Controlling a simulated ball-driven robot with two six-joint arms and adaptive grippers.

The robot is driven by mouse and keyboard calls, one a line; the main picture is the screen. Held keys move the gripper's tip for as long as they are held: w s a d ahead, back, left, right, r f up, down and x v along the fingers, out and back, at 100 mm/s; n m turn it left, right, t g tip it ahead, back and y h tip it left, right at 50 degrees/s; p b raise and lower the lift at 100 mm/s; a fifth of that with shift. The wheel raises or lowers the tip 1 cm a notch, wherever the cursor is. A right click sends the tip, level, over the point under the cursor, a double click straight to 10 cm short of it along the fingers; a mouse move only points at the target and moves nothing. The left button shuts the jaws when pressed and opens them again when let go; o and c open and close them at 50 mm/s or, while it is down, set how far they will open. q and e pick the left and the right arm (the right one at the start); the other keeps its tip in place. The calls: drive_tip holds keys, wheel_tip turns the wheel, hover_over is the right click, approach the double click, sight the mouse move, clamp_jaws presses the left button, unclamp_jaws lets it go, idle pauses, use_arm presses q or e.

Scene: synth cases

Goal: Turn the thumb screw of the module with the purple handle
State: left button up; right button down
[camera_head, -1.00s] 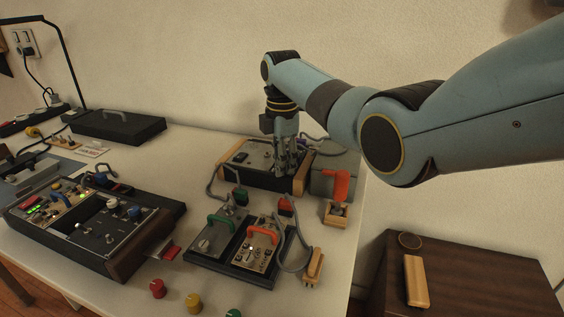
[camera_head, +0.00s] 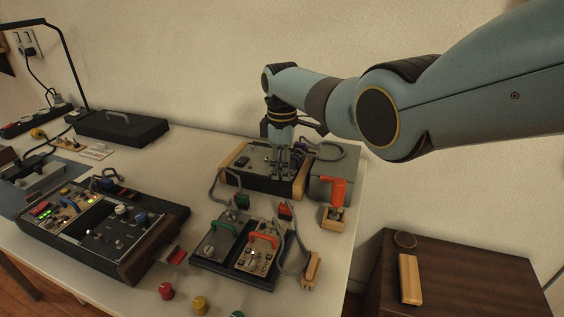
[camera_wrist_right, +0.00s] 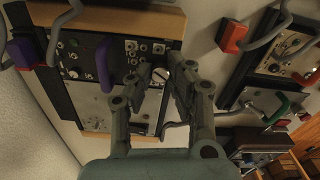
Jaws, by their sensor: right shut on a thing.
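The module (camera_wrist_right: 86,102) with the purple handle (camera_wrist_right: 103,65) sits in a wood-sided case (camera_head: 236,155) at the back of the table. My right gripper (camera_head: 281,176) points down over this case. In the right wrist view, my right gripper (camera_wrist_right: 162,78) is shut on the thumb screw (camera_wrist_right: 161,73), beside the purple handle and apart from it. The fingers hide part of the screw, so its turn angle cannot be read. My left gripper is not in view.
In front stands a dark tray with a green-handled module (camera_head: 222,224) and a red-handled module (camera_head: 264,238). A larger console (camera_head: 105,235) lies at left. Grey cables loop near the case.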

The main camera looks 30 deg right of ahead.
drive_tip(key=m+p, duration=0.1)
drive_tip(key=m, duration=0.4)
drive_tip(key=shift+m, duration=0.3)
drive_tip(key=m+p, duration=0.1)
drive_tip(key=m, duration=1)
drive_tip(key=shift+m, duration=0.3)
drive_tip(key=m, duration=0.5)
drive_tip(key=shift+m, duration=0.3)
drive_tip(key=c, duration=1.2)
unclamp_jaws()
